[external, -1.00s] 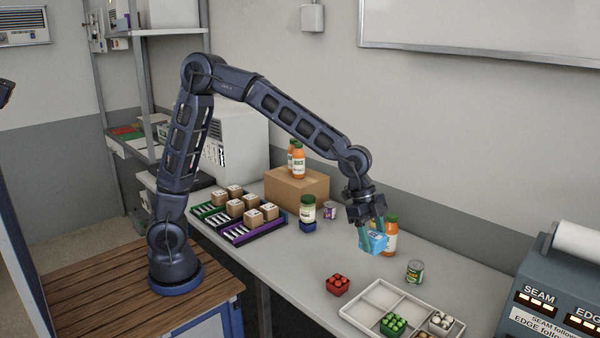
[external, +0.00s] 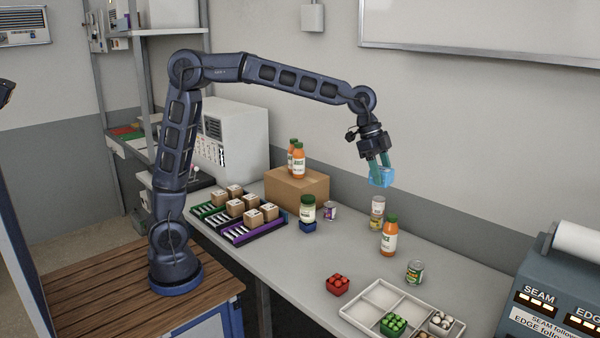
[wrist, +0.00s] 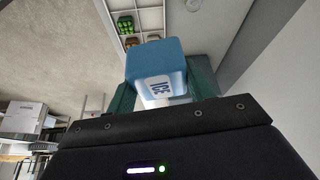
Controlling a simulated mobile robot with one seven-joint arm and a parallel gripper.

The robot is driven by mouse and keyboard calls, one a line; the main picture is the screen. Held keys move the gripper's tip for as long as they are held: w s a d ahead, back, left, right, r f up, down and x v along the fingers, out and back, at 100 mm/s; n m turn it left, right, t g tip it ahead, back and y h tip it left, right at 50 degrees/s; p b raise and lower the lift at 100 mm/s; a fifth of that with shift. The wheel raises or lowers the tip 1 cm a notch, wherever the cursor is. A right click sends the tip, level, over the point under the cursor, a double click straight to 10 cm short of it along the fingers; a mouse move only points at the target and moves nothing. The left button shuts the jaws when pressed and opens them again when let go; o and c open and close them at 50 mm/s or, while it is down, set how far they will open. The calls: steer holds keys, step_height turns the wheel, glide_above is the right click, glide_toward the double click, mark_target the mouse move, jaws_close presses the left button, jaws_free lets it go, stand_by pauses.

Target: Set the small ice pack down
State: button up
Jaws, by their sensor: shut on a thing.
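The small ice pack (external: 381,177) is a light blue block. In the wrist view the ice pack (wrist: 156,62) shows a white label reading ICE. My gripper (external: 379,165) is shut on it, with a green finger on each side, and holds it in the air high above the table (external: 290,262). In the wrist view my gripper (wrist: 160,88) has its fingers against both sides of the pack. The far side of the pack is hidden.
Another can (external: 414,271), a red carton (external: 338,286) and a white divided tray (external: 358,314) are nearer the front. The table's middle is clear.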

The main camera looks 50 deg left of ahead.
steer(key=w+a+n+t+y, duration=0.1)
steer(key=w+a+n, duration=0.2)
steer(key=w+a, duration=1)
steer(key=w+a+n+t, duration=0.1)
steer(key=w+a+n, duration=0.2)
steer(key=w+a, duration=1.05)
steer(key=w+a+n+t+y, duration=0.1)
steer(key=w+a+n, duration=0.1)
steer(key=a, duration=1.2)
steer(key=w+a+n, duration=0.1)
steer(key=a+n, duration=0.2)
steer(key=a, duration=1)
steer(key=s+a+n+t+y, duration=0.1)
steer(key=s+a+n, duration=0.2)
steer(key=a, duration=1.4)
steer(key=s+a+n+y, duration=0.2)
steer(key=s+a, duration=0.1)
steer(key=a, duration=1.4)
steer(key=f, duration=3.8)
steer(key=shift+w+d+f, duration=0.15)
steer(key=shift+w+f, duration=0.05)
steer(key=shift+w, duration=0.05)
steer(key=shift+f, duration=0.1)
steer(key=o, duration=1)
